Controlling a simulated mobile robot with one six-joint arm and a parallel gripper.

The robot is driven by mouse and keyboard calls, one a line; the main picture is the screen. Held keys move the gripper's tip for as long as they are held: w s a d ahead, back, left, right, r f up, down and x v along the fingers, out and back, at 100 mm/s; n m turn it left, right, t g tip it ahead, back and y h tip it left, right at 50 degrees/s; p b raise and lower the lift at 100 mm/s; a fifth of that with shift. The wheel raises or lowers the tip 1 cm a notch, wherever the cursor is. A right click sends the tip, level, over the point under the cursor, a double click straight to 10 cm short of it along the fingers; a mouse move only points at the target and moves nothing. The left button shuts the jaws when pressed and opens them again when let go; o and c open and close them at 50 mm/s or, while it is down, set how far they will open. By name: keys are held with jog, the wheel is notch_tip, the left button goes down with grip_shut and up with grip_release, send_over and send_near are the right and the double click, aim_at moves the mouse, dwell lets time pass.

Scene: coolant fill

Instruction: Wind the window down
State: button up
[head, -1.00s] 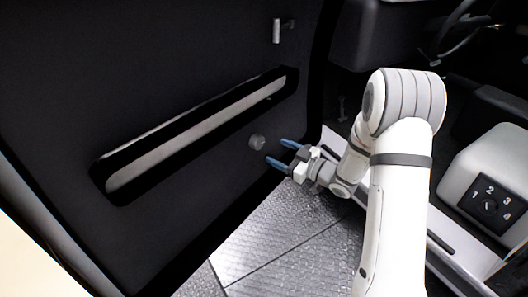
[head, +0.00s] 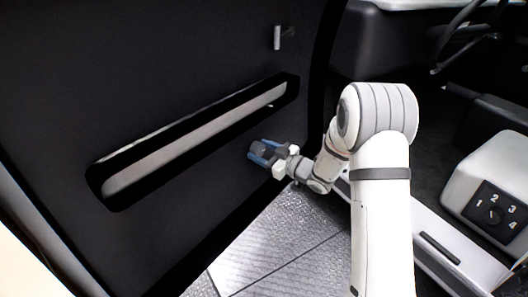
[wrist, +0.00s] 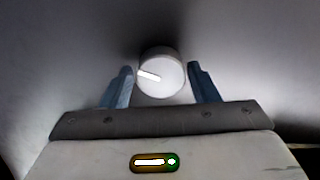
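A round grey knob (wrist: 162,76) with a white pointer mark sits on the dark door panel (head: 180,70). In the wrist view it lies between the two blue fingers of my gripper (wrist: 160,86). A gap shows on each side of the knob, so the fingers are open around it and do not visibly touch it. The pointer mark points to the left in the wrist view. In the head view my gripper (head: 262,153) is at the door panel, and its fingers partly hide the knob. The window itself is not clearly in view.
A long pale armrest recess (head: 200,140) runs across the door above the knob. A silver door handle (head: 277,38) is higher up. A white console with a numbered dial (head: 492,215) stands at right. A metal tread floor (head: 280,240) lies below.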

jog(key=c, duration=0.6)
jog(key=shift+d, duration=0.25)
jog(key=shift+c, duration=0.4)
jog(key=shift+a, duration=0.1)
jog(key=shift+a+r+m+p, duration=0.1)
jog(key=shift+r+m+p, duration=0.1)
jog(key=shift+m+p, duration=0.3)
jog(key=m+p, duration=0.2)
jog(key=p, duration=0.1)
jog(key=shift+w+r+m, duration=0.1)
jog(key=shift+r+m, duration=0.05)
jog(key=shift+m, duration=0.25)
jog(key=m+p, duration=0.2)
jog(key=p, duration=0.1)
jog(key=shift+m, duration=0.3)
jog(key=m+p, duration=0.5)
jog(key=m, duration=0.1)
jog(key=shift+w, duration=0.1)
jog(key=m+p, duration=0.1)
jog(key=m, duration=0.1)
jog(key=m+p, duration=0.1)
jog(key=m, duration=0.1)
jog(key=m+p, duration=0.1)
jog(key=m, duration=0.1)
jog(key=shift+f+p, duration=0.25)
jog(key=shift+p, duration=0.1)
